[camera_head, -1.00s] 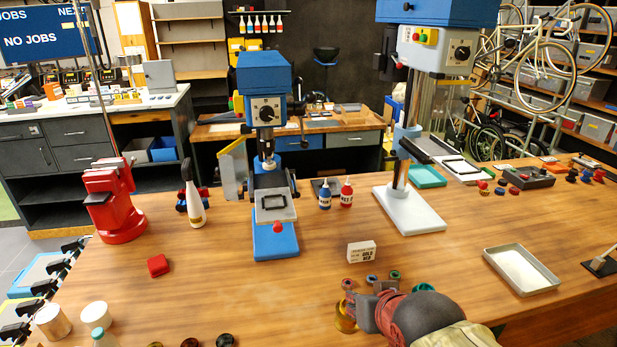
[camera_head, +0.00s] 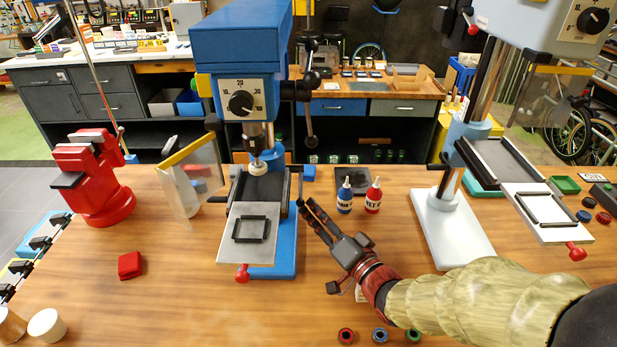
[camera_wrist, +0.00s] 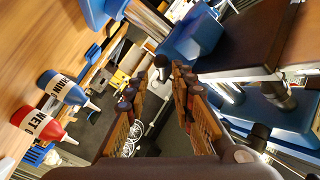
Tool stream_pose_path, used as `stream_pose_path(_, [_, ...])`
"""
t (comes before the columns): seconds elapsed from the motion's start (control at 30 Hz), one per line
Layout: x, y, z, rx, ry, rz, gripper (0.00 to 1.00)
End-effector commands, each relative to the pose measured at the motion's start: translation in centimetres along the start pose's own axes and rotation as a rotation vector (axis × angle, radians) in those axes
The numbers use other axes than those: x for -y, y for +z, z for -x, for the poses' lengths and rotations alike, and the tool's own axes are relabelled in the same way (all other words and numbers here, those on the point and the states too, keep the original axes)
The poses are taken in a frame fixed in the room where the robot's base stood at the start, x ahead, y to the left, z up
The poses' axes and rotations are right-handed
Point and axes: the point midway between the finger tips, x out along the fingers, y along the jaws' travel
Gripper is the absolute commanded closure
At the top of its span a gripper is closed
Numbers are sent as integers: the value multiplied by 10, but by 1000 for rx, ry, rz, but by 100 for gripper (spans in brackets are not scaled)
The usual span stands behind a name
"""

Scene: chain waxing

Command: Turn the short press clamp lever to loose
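The short blue press (camera_head: 240,55) stands left of centre, with a tilted grey work table (camera_head: 248,215) on its blue base (camera_head: 272,262). A thin dark lever (camera_head: 300,184) stands upright at the right side of that table; I cannot tell its exact setting. My gripper (camera_head: 309,210) reaches in from the right, its fingertips close to this lever. In the wrist view, my gripper (camera_wrist: 155,105) has its two fingers apart with nothing held. A black knob (camera_wrist: 162,66) shows beyond and between the fingertips; contact is not visible.
A blue bottle (camera_head: 344,198) and a red bottle (camera_head: 373,198) stand just behind my gripper. The taller press's pale base (camera_head: 455,230) is to the right.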

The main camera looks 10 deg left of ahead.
Motion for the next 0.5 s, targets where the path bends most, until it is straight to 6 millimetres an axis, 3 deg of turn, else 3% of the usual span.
stream_pose_path(0.17, [0,1,-20,0,-3,0,76])
stream_pose_path(0.5, [-2,2,-84,0,0,1,76])
